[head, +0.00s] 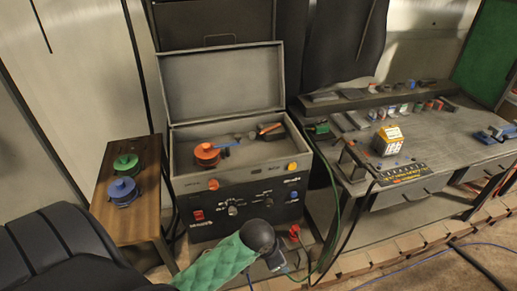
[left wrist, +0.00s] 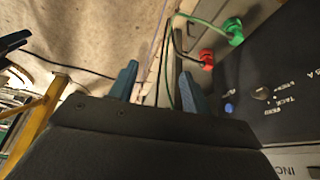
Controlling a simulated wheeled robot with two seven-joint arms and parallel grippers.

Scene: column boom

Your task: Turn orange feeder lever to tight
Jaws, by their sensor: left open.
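A grey machine case (head: 232,178) with its lid raised stands in the middle of the head view. An orange knob (head: 213,184) sits at the left of its front rim; its pointer setting is too small to read. My left gripper (left wrist: 158,88) is open, its two blue-tipped fingers apart with nothing between them. In the left wrist view the dark control panel (left wrist: 285,75) is to the right of the fingers, apart from them. The orange knob is not seen there. My right gripper is not in view.
A yellow knob (head: 292,166) and a blue knob (head: 293,195) are on the case's right side. A red-orange round pot (head: 207,152) sits inside. A red plug (left wrist: 206,58) and green plug (left wrist: 234,30) have cables. A wooden side table (head: 138,222) and cluttered workbench (head: 440,140) flank the case.

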